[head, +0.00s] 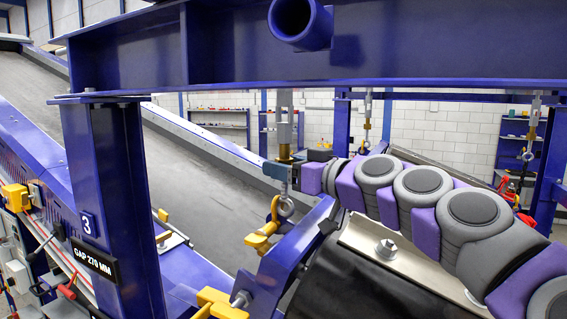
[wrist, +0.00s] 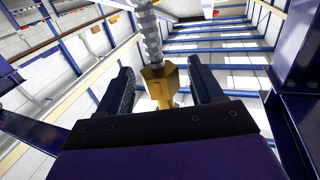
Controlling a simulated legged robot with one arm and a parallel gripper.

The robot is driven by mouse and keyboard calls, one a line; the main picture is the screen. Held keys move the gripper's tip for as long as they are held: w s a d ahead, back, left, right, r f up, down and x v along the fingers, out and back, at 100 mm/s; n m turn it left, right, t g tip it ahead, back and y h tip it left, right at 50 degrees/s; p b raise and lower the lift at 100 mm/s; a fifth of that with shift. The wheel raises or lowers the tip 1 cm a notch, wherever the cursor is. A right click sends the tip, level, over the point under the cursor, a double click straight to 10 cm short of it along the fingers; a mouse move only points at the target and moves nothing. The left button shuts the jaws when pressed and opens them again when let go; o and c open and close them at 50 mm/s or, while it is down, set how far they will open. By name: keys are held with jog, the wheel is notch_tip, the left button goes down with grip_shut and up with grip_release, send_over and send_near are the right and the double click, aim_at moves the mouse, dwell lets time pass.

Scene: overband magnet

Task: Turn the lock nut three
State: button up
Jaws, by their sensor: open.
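The brass lock nut (head: 285,158) sits on a vertical threaded rod (head: 284,122) hanging from the blue beam, near the post with plate 3 (head: 88,225). In the wrist view the nut (wrist: 160,86) shows as a gold hex block, with the threaded rod (wrist: 150,36) above it. My gripper (head: 277,172) is at the nut's level or just below it in the head view. In the wrist view its two dark fingers (wrist: 162,84) are open, one on each side of the nut, with visible gaps. The nut's far side is hidden.
A blue beam (head: 400,45) runs overhead. An eye (head: 285,206) and yellow hook (head: 264,232) hang below the rod. Other hangers with brass parts (head: 367,126) stand farther back. The sloping conveyor (head: 190,165) lies left. A label (head: 95,262) reads GAP 270 MM.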

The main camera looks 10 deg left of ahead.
jog(key=s+d+b, duration=0.2)
jog(key=s+d, duration=0.1)
jog(key=s, duration=0.3)
jog(key=shift+s+b, duration=0.25)
jog(key=shift+b, duration=0.05)
dwell(0.4)
jog(key=o, duration=0.6)
jog(key=shift+d, duration=0.1)
jog(key=shift+c, duration=0.2)
